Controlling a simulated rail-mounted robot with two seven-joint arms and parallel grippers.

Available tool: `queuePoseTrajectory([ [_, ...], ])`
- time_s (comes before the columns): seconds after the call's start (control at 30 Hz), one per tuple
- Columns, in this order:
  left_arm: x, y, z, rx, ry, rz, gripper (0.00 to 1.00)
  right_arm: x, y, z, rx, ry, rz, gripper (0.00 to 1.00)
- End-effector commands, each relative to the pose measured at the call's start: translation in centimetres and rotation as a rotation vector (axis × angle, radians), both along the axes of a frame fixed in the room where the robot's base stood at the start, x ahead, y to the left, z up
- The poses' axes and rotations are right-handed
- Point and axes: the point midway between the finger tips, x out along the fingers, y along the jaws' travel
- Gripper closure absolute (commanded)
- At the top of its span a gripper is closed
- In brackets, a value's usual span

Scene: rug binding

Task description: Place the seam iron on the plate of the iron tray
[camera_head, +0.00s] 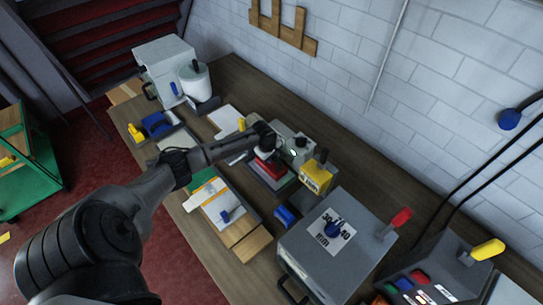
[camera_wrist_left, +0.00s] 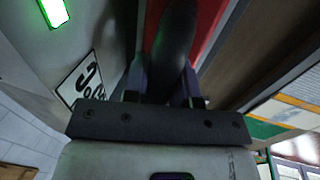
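My left gripper (camera_head: 267,155) is low over the middle of the bench. In the left wrist view, its two fingers (camera_wrist_left: 167,92) flank a dark rounded grip, which I take to be the handle of the seam iron (camera_wrist_left: 174,45), and appear to close on it. A red surface (camera_wrist_left: 204,22) shows just beyond the grip. In the head view, a red block (camera_head: 267,168) shows under the gripper, on a dark tray (camera_head: 276,185) that looks like the iron tray. The gripper hides most of the iron, so its contact with the plate cannot be told. My right gripper is out of view.
A large grey box (camera_head: 310,262) with a blue knob stands in front. A tray with papers (camera_head: 218,209) lies to the left. The white brick wall bounds the back.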

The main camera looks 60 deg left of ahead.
Motion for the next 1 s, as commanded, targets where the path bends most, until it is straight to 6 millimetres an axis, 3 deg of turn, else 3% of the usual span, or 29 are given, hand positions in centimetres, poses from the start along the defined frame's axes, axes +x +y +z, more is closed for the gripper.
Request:
queuePoseTrajectory([
  [0.27, 0.0, 0.0, 0.0, 0.0, 0.0, 0.0, 0.49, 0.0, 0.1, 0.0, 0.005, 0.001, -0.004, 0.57],
  [0.57, 0.0, 0.0, 0.4, 0.001, 0.0, -0.002, 0.49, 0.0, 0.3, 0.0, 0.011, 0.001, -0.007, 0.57],
  [1.0, -1.7, -0.3, 7.5, 0.002, -0.001, -0.002, 0.49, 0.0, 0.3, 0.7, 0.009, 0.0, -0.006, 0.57],
])
